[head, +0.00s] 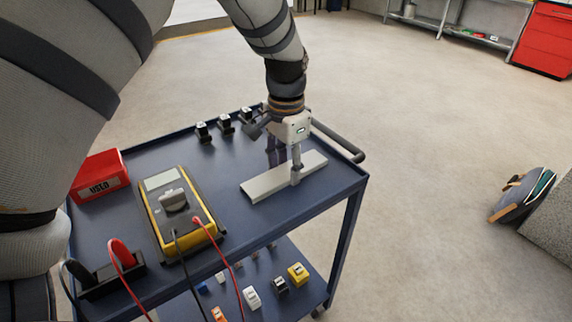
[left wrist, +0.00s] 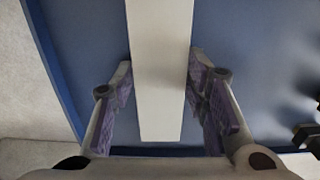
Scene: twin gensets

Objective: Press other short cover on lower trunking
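A long pale grey-white cover (head: 268,182) lies flat on or just above the blue cart top, right of the multimeter. My left gripper (head: 291,170) points down over its middle, with one finger at its near side and the other partly hidden behind. In the left wrist view the cover (left wrist: 161,80) runs between the two purple-padded fingers (left wrist: 161,88), which meet its two long edges. The gripper looks shut on it. No trunking is identifiable in either view. My right gripper is not in view.
The cart top (head: 225,172) holds a yellow multimeter (head: 178,212), a red "USED" bin (head: 100,176) and several small black parts (head: 224,123) along the far edge. A lower shelf holds small coloured parts (head: 298,272). A bag (head: 522,195) lies at right; the floor between is clear.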

